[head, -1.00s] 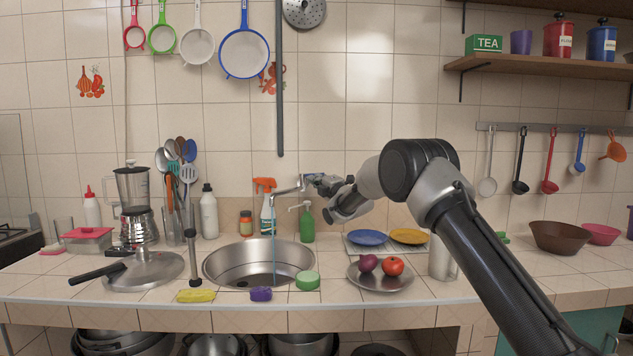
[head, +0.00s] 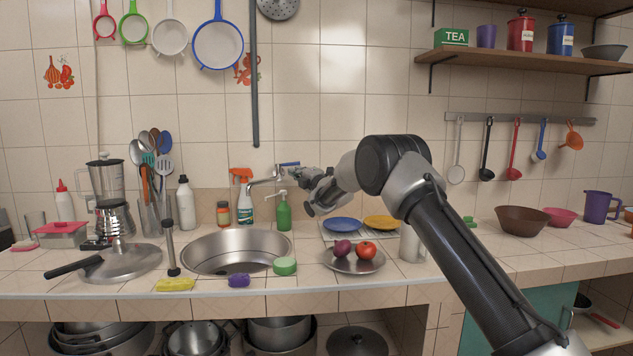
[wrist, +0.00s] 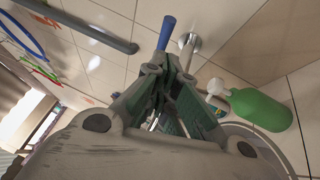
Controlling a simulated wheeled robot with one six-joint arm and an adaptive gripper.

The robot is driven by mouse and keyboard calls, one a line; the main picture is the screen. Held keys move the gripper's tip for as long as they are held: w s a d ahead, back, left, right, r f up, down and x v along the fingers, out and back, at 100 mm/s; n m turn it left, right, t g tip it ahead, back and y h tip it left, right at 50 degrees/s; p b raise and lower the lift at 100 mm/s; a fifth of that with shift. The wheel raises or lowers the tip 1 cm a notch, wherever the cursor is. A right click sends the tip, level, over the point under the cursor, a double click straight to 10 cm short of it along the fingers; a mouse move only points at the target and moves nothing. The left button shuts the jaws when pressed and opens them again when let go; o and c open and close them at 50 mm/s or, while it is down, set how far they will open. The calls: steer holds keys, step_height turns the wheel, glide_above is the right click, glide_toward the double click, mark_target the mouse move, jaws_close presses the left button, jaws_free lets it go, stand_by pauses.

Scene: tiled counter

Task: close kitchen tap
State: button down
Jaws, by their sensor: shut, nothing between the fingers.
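The kitchen tap (head: 264,181) comes out of the tiled wall, its spout over the left part of the steel sink (head: 188,262). No water stream shows below the spout. The tap's blue handle (head: 289,164) points sideways at the top of the tap. My gripper (head: 302,172) is just right of the tap, at about handle height. In the wrist view, the blue handle (wrist: 166,32) and the metal wall fitting (wrist: 189,42) show just beyond my shut, empty fingers (wrist: 167,62). Whether the fingers touch the handle I cannot tell. Part of the tap is hidden by my gripper.
A green soap bottle (head: 283,211) and an orange-topped spray bottle (head: 242,200) stand close under the tap. A steel plate with an onion and a tomato (head: 366,250) sits right of the sink. The wall is close behind my gripper.

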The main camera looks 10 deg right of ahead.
steer(key=s+d+r+m+g+h, duration=0.1)
steer(key=s+d+r+m+h, duration=0.25)
steer(key=s+d, duration=0.5)
steer(key=s+d+r+m+g+h, duration=0.15)
steer(key=s+d+m, duration=0.25)
steer(key=s+d, duration=0.4)
steer(key=s+d+r+m+g+h, duration=0.1)
steer(key=s+d+m+h, duration=0.15)
steer(key=s+d, duration=0.4)
steer(key=s+d+r+m+g+h, duration=0.1)
steer(key=s+d+m+g, duration=0.2)
steer(key=s, duration=0.6)
steer(key=s+d+f+m+g, duration=0.1)
steer(key=s+f+m+g, duration=0.1)
steer(key=s, duration=1.1)
steer(key=s+d+f+m+g, duration=0.2)
steer(key=s+f+m, duration=0.3)
steer(key=s, duration=0.7)
steer(key=s+d+f+m+g+h, duration=0.1)
steer(key=s+f+m, duration=0.3)
steer(key=s, duration=0.9)
steer(key=shift+s+d+f+m+g, duration=0.3)
steer(key=shift+d+m+g, duration=0.1)
steer(key=shift+m+g, duration=0.3)
